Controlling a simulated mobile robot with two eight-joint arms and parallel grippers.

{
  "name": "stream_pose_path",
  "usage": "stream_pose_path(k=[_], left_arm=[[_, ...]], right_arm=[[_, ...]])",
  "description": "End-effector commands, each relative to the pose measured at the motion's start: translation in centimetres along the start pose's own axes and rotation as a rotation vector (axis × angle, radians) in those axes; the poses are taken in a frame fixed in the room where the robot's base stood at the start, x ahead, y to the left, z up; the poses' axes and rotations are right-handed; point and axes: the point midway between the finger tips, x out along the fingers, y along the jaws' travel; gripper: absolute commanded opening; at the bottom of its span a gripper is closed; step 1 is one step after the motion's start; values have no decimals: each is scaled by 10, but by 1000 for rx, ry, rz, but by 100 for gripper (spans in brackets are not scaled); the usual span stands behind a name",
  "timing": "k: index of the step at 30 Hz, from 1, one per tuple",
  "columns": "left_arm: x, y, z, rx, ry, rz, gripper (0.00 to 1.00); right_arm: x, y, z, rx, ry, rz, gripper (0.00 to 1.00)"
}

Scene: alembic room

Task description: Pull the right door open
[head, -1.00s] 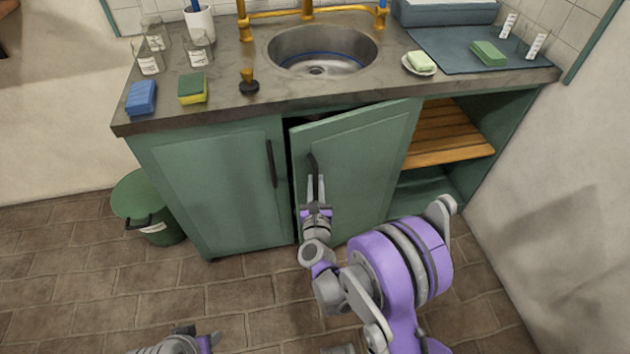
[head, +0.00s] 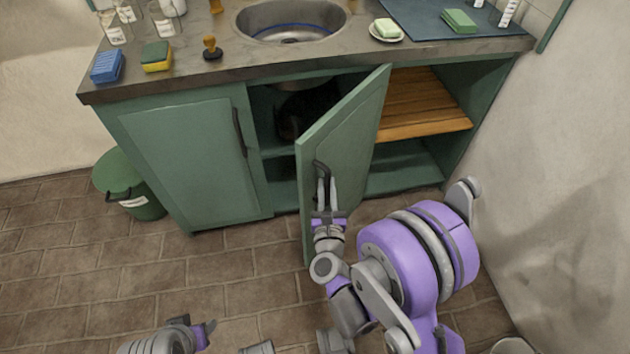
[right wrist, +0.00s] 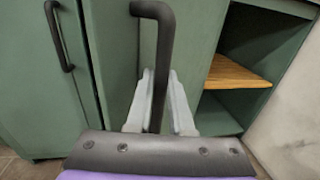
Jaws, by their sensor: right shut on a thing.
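The right door (head: 345,140) of the green cabinet stands part open, swung out toward me, with its hinge side at the right. Its dark handle (head: 319,170) is near the free left edge. My right gripper (head: 326,192) is shut on this handle. In the right wrist view the handle (right wrist: 158,50) runs down between the two fingers of my right gripper (right wrist: 158,100). My left gripper (head: 205,332) is at the bottom of the head view, away from the cabinet; its jaw state is unclear.
The left door (head: 185,165) is closed. The cabinet's dark interior shows behind the right door. An open bay with a wooden shelf (head: 420,105) is at the right. A green bin (head: 130,185) stands at the left.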

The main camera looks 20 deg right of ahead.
Motion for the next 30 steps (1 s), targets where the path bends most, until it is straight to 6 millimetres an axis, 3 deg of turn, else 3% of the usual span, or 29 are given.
stream_pose_path(k=[3, 9, 23, 24, 29, 30], left_arm=[[3, 0, 0, 0, 1, 0, 50], [5, 0, 1, 0, 1, 0, 50], [6, 0, 1, 0, 1, 0, 50], [6, 0, 1, 0, 1, 0, 50], [6, 0, 1, 0, 1, 0, 50], [6, 0, 1, 0, 1, 0, 50]], right_arm=[[-8, -18, 0, -1, -2, -6, 0], [-16, -32, 0, -1, -1, -5, 0], [-18, -35, 0, 0, -1, -2, 0], [-18, -35, 0, 0, -1, -2, 21], [-18, -35, 0, 0, -1, -1, 50], [-18, -35, 0, -1, -1, -1, 50]])
